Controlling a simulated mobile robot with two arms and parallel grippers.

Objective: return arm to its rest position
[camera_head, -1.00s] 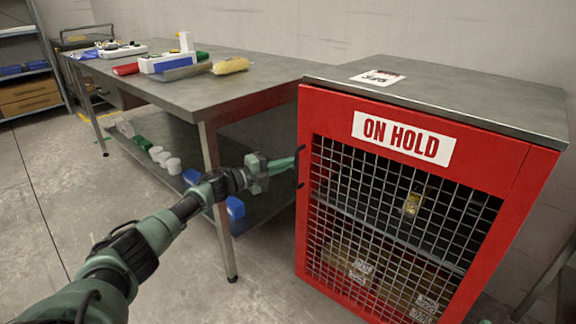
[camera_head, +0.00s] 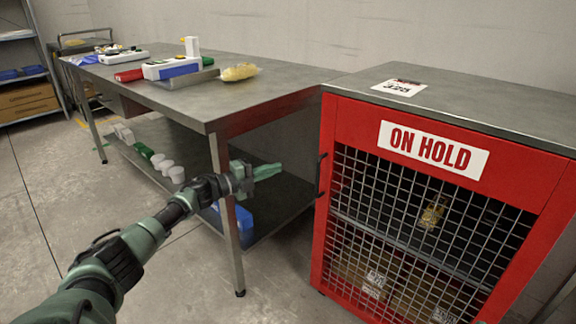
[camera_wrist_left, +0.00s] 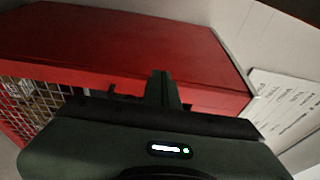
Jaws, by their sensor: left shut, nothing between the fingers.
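My left gripper (camera_head: 278,169) is shut and empty. It stands in front of the work table's lower shelf, just left of the red ON HOLD cabinet (camera_head: 442,184). A small gap shows between its fingertips and the dark door handle (camera_head: 321,174). The cabinet's mesh door looks closed, with a yellow item (camera_head: 433,213) and boxes behind the mesh. In the left wrist view, the shut fingers (camera_wrist_left: 163,88) show against a red panel (camera_wrist_left: 120,45), with part of the mesh at the left. My right gripper is out of view.
The grey work table (camera_head: 210,108) holds a red item, a white-and-blue box and a yellow brush-like item (camera_head: 240,72). Its lower shelf carries white and green pieces and a blue bin. A table leg (camera_head: 229,220) stands beside my arm. Open floor lies at the left.

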